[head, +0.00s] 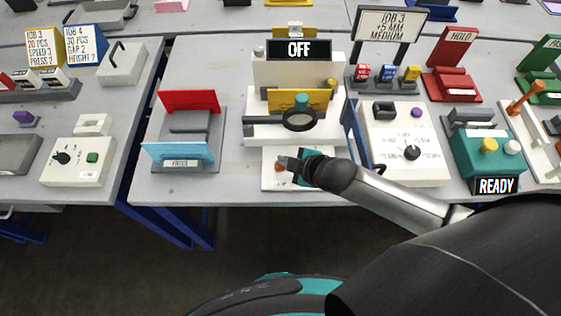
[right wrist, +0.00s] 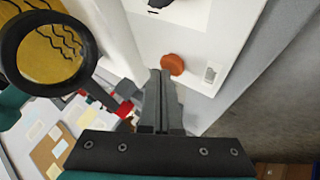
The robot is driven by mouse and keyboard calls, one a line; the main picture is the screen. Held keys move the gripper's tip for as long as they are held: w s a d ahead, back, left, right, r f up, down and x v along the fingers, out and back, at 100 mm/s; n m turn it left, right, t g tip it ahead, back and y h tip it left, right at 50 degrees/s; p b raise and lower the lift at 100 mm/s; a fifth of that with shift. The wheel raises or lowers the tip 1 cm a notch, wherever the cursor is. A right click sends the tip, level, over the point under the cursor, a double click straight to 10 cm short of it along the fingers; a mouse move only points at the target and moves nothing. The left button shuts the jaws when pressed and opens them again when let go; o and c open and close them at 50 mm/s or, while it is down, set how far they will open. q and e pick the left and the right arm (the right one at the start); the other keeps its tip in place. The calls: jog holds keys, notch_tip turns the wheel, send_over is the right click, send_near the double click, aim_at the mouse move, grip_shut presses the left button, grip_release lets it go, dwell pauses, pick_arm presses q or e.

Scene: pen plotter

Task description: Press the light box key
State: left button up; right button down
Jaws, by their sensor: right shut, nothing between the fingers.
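An orange round key (right wrist: 172,65) sits on a white panel (right wrist: 215,40) in the right wrist view. In the head view a small part of the orange key (head: 281,168) shows on the low white box at the table's front edge. A dark sign reading OFF (head: 299,49) stands on the white unit behind it. My right gripper (head: 284,162) is shut and empty, its tips close to the key. In the right wrist view the gripper tips (right wrist: 161,74) are just beside the key; I cannot tell whether they touch it. My left gripper is out of view.
A dark-rimmed magnifier (head: 299,119) stands just behind the gripper, before a yellow panel (head: 285,101). A white dial box (head: 405,165) is to the right, and a stand with red and blue plates (head: 190,125) to the left. Clear table lies between that stand and the key's box.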

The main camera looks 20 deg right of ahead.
jog(key=shift+f, duration=0.5)
dwell(0.3)
jog(key=shift+r+p, duration=0.4)
jog(key=shift+p, duration=0.1)
notch_tip(320, 180, up, 6)
jog(key=p, duration=0.6)
jog(key=shift+r, duration=0.1)
